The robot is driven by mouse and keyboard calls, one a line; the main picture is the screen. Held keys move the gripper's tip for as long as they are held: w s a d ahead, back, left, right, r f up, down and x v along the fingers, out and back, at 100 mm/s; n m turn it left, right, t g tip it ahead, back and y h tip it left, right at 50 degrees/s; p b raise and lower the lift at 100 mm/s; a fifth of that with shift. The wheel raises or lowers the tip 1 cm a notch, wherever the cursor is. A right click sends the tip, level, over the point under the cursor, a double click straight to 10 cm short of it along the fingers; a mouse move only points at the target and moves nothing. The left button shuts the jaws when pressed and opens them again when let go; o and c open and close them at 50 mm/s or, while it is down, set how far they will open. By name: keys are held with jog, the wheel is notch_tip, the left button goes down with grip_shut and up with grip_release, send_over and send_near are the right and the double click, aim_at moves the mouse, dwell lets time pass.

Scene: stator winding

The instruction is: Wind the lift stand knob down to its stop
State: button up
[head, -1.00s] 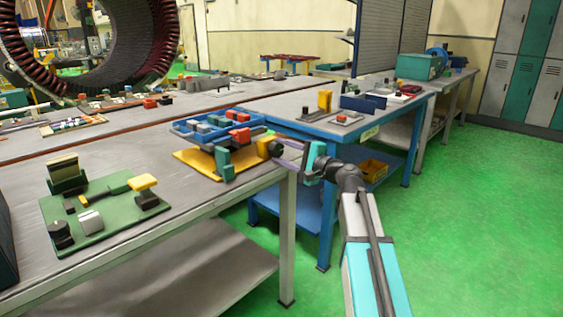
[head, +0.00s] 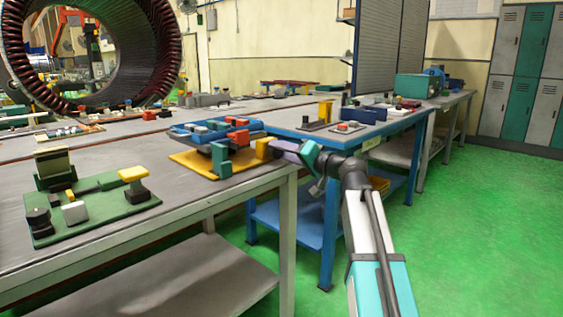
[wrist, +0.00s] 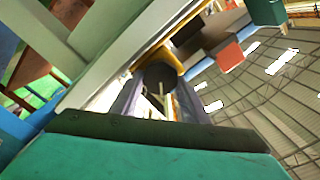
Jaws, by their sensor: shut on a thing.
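The lift stand has a yellow base (head: 190,160) at the right end of the near bench. A yellow upright (head: 263,149) stands at the stand's right end. The dark round knob (wrist: 160,76) shows in the wrist view between my two purple-grey fingers, in front of a yellow part. In the head view the knob is hidden by my gripper (head: 277,146). My gripper is shut on the knob, reaching in from the right.
A green board (head: 95,208) with a black knob, a grey block and a yellow-topped handle lies on the near bench at left. A blue table (head: 300,133) stands close behind my arm. The green floor at right is clear.

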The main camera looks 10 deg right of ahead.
jog(key=n+b, duration=0.2)
jog(key=n, duration=0.1)
jog(key=n+b, duration=0.1)
jog(key=b, duration=0.1)
jog(key=shift+s+a+f+n, duration=0.1)
jog(key=shift+a+f+n, duration=0.05)
jog(key=shift+f+n, duration=0.15)
jog(key=shift+r+n+b, duration=0.15)
jog(key=shift+n+b, duration=0.8)
jog(key=shift+n, duration=0.45)
jog(key=shift+r, duration=0.1)
jog(key=o, duration=1.1)
jog(key=shift+r, duration=0.1)
jog(key=shift+c, duration=0.2)
jog(key=shift+s, duration=0.15)
jog(key=p+v, duration=0.4)
jog(key=v, duration=0.9)
jog(key=shift+s+d, duration=0.2)
jog(key=shift+d, duration=0.05)
